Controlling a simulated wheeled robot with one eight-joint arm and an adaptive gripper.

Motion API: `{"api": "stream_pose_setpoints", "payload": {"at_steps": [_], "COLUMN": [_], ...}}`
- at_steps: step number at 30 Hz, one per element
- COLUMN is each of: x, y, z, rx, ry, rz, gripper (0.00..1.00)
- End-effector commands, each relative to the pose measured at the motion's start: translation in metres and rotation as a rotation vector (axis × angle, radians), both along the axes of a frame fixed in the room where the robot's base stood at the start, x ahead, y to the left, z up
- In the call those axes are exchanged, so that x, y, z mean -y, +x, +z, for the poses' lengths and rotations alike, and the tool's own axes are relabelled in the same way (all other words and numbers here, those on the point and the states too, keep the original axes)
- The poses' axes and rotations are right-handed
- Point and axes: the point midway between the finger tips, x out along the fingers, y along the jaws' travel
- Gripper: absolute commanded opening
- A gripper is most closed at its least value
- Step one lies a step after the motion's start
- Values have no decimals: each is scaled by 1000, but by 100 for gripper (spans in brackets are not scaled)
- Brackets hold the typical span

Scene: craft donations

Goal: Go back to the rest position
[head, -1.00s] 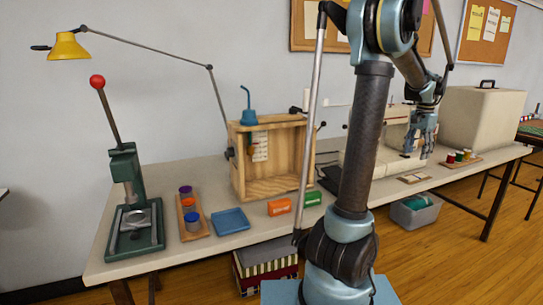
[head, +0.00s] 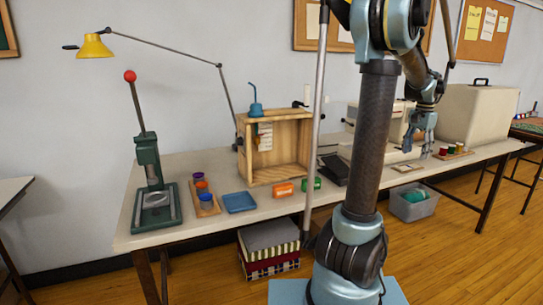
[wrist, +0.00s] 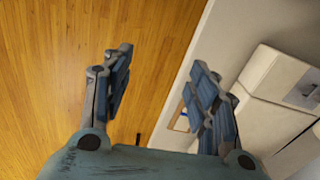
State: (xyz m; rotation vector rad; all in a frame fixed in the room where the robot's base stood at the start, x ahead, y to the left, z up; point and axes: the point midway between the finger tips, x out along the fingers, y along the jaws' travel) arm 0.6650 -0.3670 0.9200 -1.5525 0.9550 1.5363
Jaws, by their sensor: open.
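My gripper (head: 418,137) hangs at the right of the head view, in front of the far part of the long table (head: 285,207). In the wrist view my gripper (wrist: 160,95) has its two fingers wide apart with nothing between them. Wooden floor shows between and behind the fingers, with the table edge (wrist: 185,70) beside the right finger. My upright arm hides part of the table's middle in the head view.
On the table stand a green press (head: 152,180), a wooden box (head: 275,150), a blue tray (head: 239,202), orange (head: 283,190) and green boxes (head: 312,184), and a beige case (head: 482,115). A grey bin (head: 413,203) sits below. Floor at the front right is clear.

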Motion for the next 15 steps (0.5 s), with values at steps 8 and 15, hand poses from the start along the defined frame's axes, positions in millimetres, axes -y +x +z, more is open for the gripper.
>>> {"api": "stream_pose_setpoints", "payload": {"at_steps": [8,15], "x": [-54,-127], "y": [-7,-29], "z": [4,1], "rx": [14,32], "ry": [-11,-27], "rz": [103,256], "gripper": [54,54]}}
